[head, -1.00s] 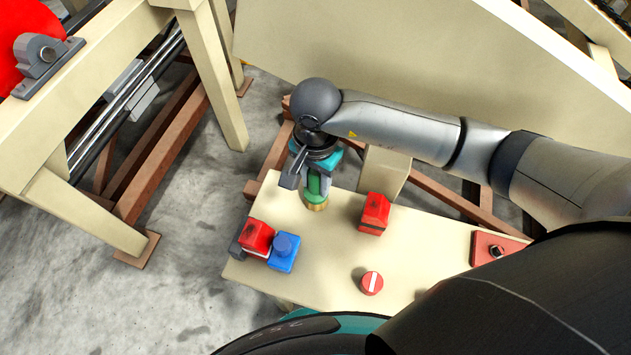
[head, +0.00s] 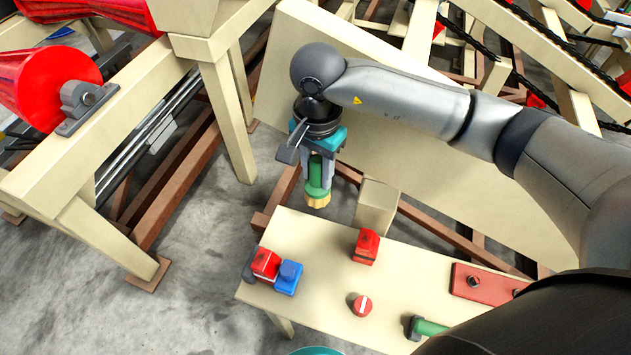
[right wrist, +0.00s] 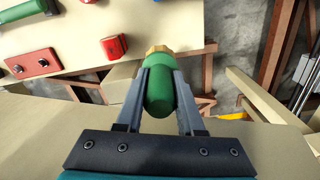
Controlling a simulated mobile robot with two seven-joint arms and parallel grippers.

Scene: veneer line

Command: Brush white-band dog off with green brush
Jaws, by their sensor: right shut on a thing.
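The green brush (head: 317,184), a green handle with a tan tip, is in my right gripper (head: 318,178). The fingers are shut on its handle, also in the right wrist view (right wrist: 158,95), and its tip points down, just past the table's back edge in the head view. A red block (head: 266,261) at the table's left end appears to be the white-band dog; a pale band shows low on its side. It sits between a dark grey piece and a blue block (head: 288,278). The brush is clear of it. My left gripper is out of view.
On the cream table (head: 310,305) are another red block (head: 367,247), a red disc with a white stripe (head: 362,305), a red plate with bolts (head: 485,284) and a green-handled tool (head: 430,327). A cream post (head: 376,205) and large slanted panel stand behind.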

